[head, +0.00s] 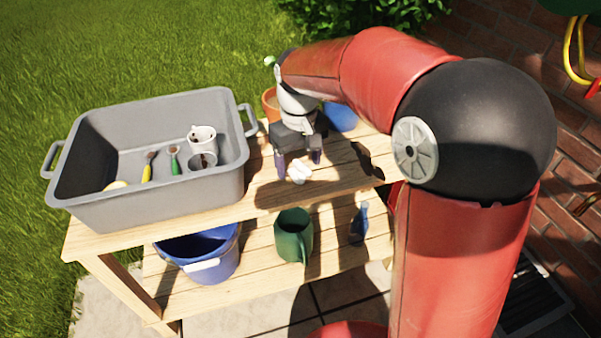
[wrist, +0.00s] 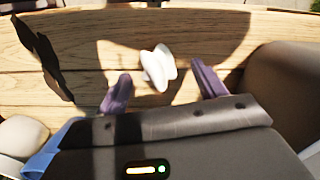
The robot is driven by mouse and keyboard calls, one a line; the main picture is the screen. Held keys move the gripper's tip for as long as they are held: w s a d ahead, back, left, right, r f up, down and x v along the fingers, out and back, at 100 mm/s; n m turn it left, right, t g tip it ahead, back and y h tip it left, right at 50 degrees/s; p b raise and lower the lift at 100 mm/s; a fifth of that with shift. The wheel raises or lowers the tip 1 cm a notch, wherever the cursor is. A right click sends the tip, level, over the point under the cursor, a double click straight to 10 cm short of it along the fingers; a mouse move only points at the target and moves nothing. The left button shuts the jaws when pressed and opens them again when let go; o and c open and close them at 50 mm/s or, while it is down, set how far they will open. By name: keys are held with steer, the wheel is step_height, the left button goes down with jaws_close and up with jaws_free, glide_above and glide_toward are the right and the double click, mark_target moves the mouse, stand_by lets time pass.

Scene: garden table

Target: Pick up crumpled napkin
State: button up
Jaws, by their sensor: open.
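The crumpled napkin (head: 299,172) is a small white lump on the wooden table top (head: 345,178), to the right of the grey tub. My gripper (head: 298,162) is just above and beside it, pointing down. In the wrist view the napkin (wrist: 158,67) lies between the lines of the two purple fingers, a little beyond their tips. My gripper (wrist: 160,85) is open there, and nothing is held. I cannot tell how high the fingertips are above the wood.
A grey tub (head: 150,205) holding cups and small tools stands on the left of the table. Behind my gripper are a terracotta pot (head: 269,103) and a blue item (head: 341,116). The lower shelf bears a blue bucket (head: 205,258), a green watering can (head: 293,237) and a blue bottle (head: 359,222).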

steer(key=shift+f, duration=0.85)
steer(key=shift+c, duration=0.4)
steer(key=c, duration=1)
steer(key=shift+r, duration=0.1)
